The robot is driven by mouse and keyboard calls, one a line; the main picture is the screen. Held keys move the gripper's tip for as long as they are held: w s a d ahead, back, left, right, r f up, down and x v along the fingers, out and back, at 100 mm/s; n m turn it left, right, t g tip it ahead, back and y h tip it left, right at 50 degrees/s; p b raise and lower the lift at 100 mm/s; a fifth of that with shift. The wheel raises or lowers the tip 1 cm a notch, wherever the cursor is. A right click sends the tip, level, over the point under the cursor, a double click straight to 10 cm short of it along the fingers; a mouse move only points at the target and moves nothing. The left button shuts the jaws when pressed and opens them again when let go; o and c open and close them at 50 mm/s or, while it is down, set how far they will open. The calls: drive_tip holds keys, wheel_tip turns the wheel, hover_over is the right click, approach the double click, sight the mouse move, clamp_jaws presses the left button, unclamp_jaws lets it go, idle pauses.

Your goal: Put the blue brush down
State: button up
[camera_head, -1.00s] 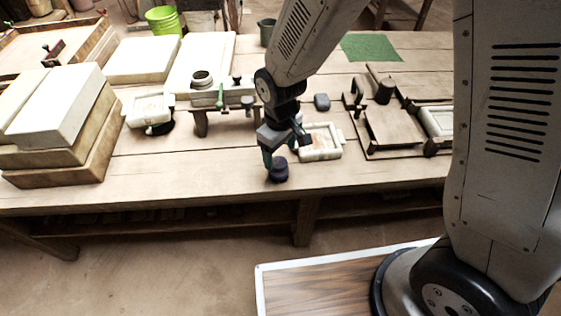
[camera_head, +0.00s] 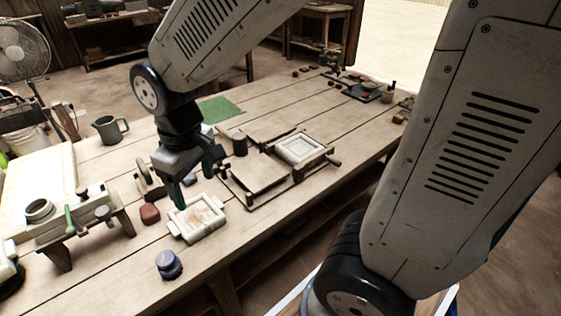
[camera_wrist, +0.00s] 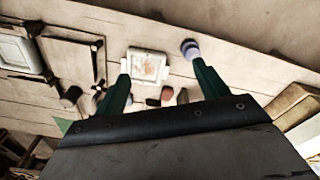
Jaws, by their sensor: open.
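A squat, round, blue-purple thing with a knob-like top (camera_head: 168,264), which looks like the blue brush, stands on the workbench near its front edge. It also shows in the wrist view (camera_wrist: 190,48), beyond the right finger, with a pale lower band. My gripper (camera_head: 192,190) is open with nothing between its fingers. It hangs above the bench, behind the brush in the head view and apart from it. In the wrist view a white framed tile (camera_wrist: 146,66) shows between the two fingers.
A red-brown block (camera_head: 150,213) lies near my gripper. A wooden press (camera_head: 257,178) stands to the right, a small rack (camera_head: 75,226) to the left. The bench front around the brush is clear.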

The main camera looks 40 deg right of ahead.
drive_tip(key=s+d+r+m, duration=0.2)
drive_tip(key=s+d+r, duration=0.2)
drive_tip(key=s, duration=0.3)
drive_tip(key=s+d+r+m, duration=0.3)
drive_tip(key=s+d+r, duration=0.1)
drive_tip(key=s+d, duration=0.2)
drive_tip(key=shift+s+r+t, duration=0.25)
drive_tip(key=shift+s+t, duration=0.05)
drive_tip(key=shift+s, duration=0.55)
drive_tip(key=shift+o, duration=0.5)
